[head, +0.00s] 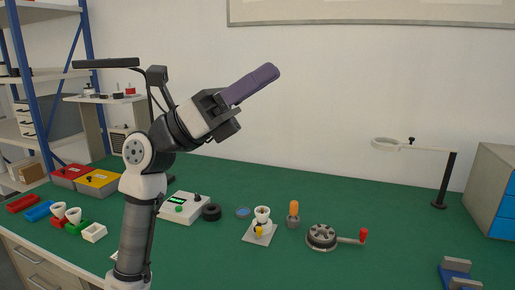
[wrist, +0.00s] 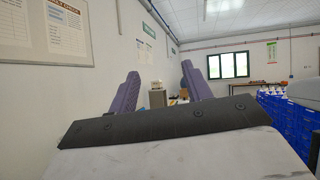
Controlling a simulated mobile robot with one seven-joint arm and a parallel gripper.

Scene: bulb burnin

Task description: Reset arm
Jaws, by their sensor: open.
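My gripper (head: 250,85) is raised well above the green bench in the head view, pointing up and to the right. Its purple fingers overlap from this side. In the wrist view my gripper (wrist: 160,90) shows its two purple fingers spread wide apart with nothing between them. The wrist view looks out across the room, and no bench object lies near the fingers. My arm rises from the lower left of the head view, and it hides part of the bench behind it.
The green bench (head: 375,215) holds a white device (head: 183,207), a white stand with a cup (head: 262,217), an orange-handled tool (head: 294,210), a round fixture with a red-knobbed crank (head: 322,236) and a ring on a post (head: 390,143). Red (head: 70,175) and yellow (head: 97,182) bins stand left. Air around the gripper is clear.

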